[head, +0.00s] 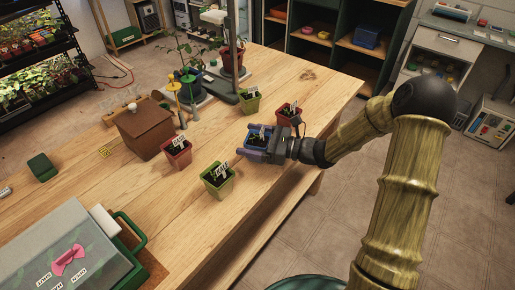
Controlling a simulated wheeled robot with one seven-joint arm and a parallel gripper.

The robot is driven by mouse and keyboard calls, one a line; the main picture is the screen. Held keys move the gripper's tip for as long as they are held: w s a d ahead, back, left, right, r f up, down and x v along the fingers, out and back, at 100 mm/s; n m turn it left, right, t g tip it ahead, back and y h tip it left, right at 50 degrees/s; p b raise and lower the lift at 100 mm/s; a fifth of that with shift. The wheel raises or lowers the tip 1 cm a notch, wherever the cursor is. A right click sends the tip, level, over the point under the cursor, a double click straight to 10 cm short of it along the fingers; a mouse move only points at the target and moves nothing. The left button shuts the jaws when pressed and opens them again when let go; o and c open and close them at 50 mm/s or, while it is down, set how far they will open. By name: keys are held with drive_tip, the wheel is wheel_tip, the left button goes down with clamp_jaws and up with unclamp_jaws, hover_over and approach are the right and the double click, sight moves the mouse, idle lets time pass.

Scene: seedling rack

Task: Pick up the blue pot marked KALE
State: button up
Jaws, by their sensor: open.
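A blue pot (257,141) with a white label and dark soil stands on the wooden table (215,229), near its right edge. The lettering on its label is too small to read. My gripper (258,146) is at this pot, reaching in from the right with its jaws open. One finger shows along the near side of the pot. The pot is partly hidden by the gripper.
Close by stand a red pot (288,114) behind, a green pot (217,182) in front, a red pot (176,155) to the left and a green pot (250,103) further back. A brown box (146,131) and a grey case (62,250) are further left.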

sight(252, 140)
idle(0.4)
drive_tip(key=c, duration=1.1)
drive_tip(key=shift+c, duration=0.2)
wheel_tip(252, 140, up, 10)
drive_tip(key=p, duration=0.2)
